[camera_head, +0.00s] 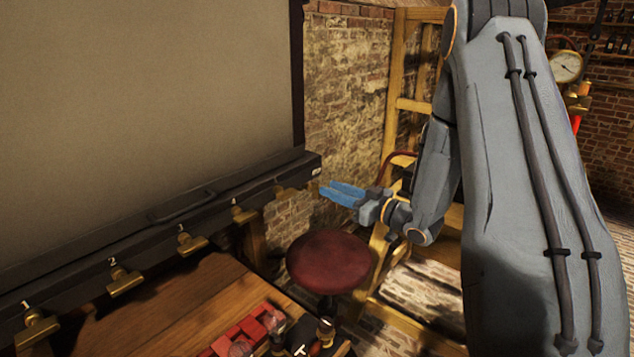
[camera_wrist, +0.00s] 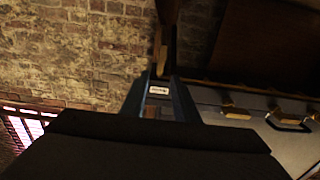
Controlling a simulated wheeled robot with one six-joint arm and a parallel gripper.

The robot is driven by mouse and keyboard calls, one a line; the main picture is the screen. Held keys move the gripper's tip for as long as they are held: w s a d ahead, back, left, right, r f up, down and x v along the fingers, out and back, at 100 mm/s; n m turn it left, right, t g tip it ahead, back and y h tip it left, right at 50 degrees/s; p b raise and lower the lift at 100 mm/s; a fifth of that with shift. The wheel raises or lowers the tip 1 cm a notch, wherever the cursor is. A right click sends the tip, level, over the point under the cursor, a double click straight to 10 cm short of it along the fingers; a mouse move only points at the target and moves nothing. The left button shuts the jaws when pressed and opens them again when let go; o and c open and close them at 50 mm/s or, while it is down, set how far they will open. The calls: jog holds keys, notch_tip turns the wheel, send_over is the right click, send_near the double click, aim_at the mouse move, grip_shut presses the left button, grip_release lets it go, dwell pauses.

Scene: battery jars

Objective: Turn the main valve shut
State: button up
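My gripper (camera_head: 345,193) is held out in the air in the head view, its two blue fingers pointing left toward the end of a dark rail (camera_head: 308,163). In the wrist view my gripper (camera_wrist: 158,92) has its fingers apart with nothing between them. A small white label (camera_wrist: 159,90) shows through the gap, on a surface beyond. I cannot make out a main valve for certain. A round gauge (camera_head: 567,66) with brass fittings (camera_head: 578,96) and a red part (camera_head: 576,123) is at the far right, partly hidden by my arm.
The dark rail carries numbered brass brackets (camera_head: 126,281) under a large grey panel (camera_head: 150,90). A red round stool (camera_head: 329,261) stands below my gripper. A wooden bench (camera_head: 170,300) with red blocks (camera_head: 250,328) is at the lower left. A yellow wooden frame (camera_head: 397,75) stands behind my arm.

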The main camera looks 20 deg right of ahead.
aim_at(317, 183)
jog(key=p+x, duration=0.2)
jog(key=x, duration=0.4)
jog(key=shift+w+a, duration=0.2)
grip_shut()
